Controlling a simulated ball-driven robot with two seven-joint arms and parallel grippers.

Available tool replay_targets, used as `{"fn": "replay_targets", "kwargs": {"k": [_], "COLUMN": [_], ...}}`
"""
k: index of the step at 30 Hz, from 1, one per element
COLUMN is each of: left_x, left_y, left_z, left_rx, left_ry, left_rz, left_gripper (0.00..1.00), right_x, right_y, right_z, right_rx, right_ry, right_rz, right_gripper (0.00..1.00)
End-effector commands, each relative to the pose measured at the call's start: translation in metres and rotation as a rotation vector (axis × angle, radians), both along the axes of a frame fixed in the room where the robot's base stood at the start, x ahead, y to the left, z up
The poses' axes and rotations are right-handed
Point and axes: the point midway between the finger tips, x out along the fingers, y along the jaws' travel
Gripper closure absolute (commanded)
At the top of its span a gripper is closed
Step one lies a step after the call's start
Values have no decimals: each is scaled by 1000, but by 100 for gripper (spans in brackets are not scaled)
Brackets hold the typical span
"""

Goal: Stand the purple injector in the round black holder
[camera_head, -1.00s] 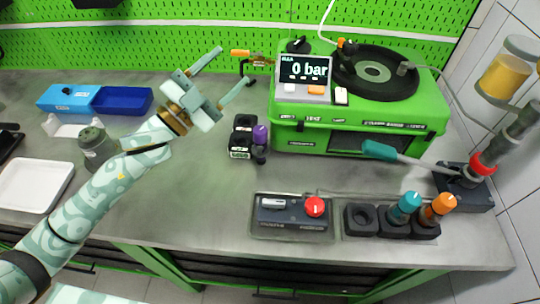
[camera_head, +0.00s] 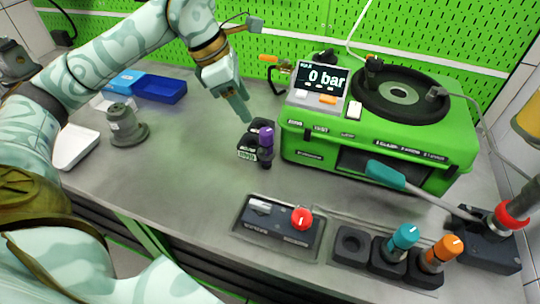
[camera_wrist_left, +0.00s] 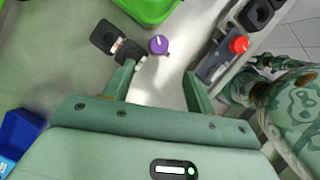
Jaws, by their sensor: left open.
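The purple injector (camera_head: 266,140) stands upright beside a small dark labelled block on the bench, left of the green pump case. In the left wrist view its purple top (camera_wrist_left: 158,45) shows from above, beyond the fingertips and roughly between them. My left gripper (camera_head: 238,108) points down, just behind and left of the injector, above the bench. It is open and empty; both fingers show apart in the left wrist view (camera_wrist_left: 160,88). An empty black holder (camera_head: 352,246) with a round opening sits at the front, left of the teal-topped (camera_head: 403,240) and orange-topped (camera_head: 440,252) injectors.
The dark block (camera_head: 247,153) touches or nearly touches the injector. The green pump case (camera_head: 370,150) stands close on its right. A red-knobbed control box (camera_head: 280,228) lies in front. A grey fitting (camera_head: 125,128) and blue bin (camera_head: 160,90) stand left. Bench between is clear.

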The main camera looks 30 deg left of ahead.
Motion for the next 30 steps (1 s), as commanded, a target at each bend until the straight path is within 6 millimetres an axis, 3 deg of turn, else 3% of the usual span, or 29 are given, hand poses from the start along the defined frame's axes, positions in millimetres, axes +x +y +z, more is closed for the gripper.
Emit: {"fn": "replay_targets", "kwargs": {"k": [1, 6, 10, 19, 23, 30], "left_x": [3, 12, 16, 28, 31, 31], "left_y": [-5, -15, -18, -30, -33, -33], "left_z": [-18, -50, -62, -98, -108, -107], "left_rx": [-4, -4, -3, -5, -3, -2], "left_ry": [6, 5, 2, 5, 2, -1], "left_rz": [-2, 0, 1, 0, 2, 2], "left_gripper": [44, 44, 44, 44, 44, 47], "right_x": [-3, -4, -14, -4, -6, -9], "right_y": [-1, -3, -13, -12, -5, -6], "right_z": [-6, -10, -17, -28, -30, -28], "right_rx": [2, 8, -23, -21, -10, -11], "right_ry": [-3, -26, 35, 27, 28, 30], "right_rz": [-2, -10, 23, 7, 5, 7], "right_gripper": [64, 64, 64, 64, 64, 64]}}
